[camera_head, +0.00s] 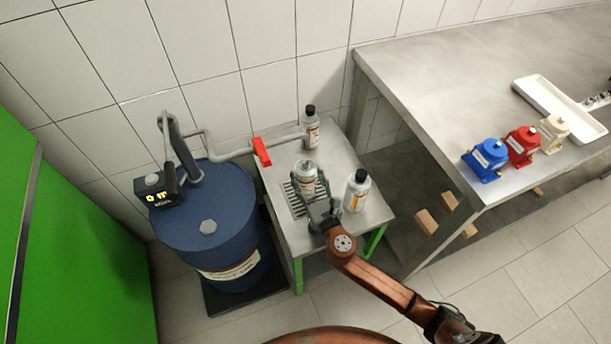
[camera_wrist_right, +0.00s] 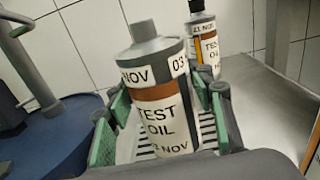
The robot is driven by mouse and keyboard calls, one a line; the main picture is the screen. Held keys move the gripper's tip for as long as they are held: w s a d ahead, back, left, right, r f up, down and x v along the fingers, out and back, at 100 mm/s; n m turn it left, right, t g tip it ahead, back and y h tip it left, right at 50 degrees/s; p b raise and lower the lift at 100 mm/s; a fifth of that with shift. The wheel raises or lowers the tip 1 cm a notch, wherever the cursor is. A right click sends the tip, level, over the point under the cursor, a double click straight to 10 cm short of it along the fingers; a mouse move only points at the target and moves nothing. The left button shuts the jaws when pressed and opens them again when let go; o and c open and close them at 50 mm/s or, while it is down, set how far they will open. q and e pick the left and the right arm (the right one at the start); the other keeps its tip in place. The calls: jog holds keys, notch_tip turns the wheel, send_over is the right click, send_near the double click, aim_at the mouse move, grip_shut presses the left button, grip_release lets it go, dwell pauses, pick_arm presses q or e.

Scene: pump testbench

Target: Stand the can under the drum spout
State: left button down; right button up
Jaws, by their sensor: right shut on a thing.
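The can (camera_head: 307,172) is white with a brown band and a grey cap, and its label in the right wrist view (camera_wrist_right: 158,105) reads TEST OIL. My right gripper (camera_head: 308,186) is shut on it, with green-lined fingers (camera_wrist_right: 160,118) on both sides. The can is upright over the drain grille; whether its base touches is hidden. The drum spout (camera_head: 285,141) is a grey pipe from the blue drum (camera_head: 208,220), with a red lever (camera_head: 262,152). The pipe ends behind the can, near a back bottle. My left gripper is not in view.
A black-capped bottle (camera_head: 311,128) stands at the back of the small steel table (camera_head: 345,148); another bottle (camera_head: 357,191) stands right of my gripper. A steel bench at right holds blue (camera_head: 486,160), red (camera_head: 522,146) and cream (camera_head: 555,133) pumps and a white tray (camera_head: 545,106).

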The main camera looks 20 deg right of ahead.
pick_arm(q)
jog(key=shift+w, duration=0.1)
pick_arm(e)
jog(key=shift+f, duration=0.1)
jog(key=o, duration=1.8)
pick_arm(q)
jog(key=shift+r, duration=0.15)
pick_arm(e)
jog(key=shift+s, duration=0.35)
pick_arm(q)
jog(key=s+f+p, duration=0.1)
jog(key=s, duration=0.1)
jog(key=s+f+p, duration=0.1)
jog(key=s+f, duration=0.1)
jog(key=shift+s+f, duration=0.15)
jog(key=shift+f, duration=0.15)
pick_arm(e)
jog(key=s, duration=1.1)
jog(key=shift+s+d, duration=0.2)
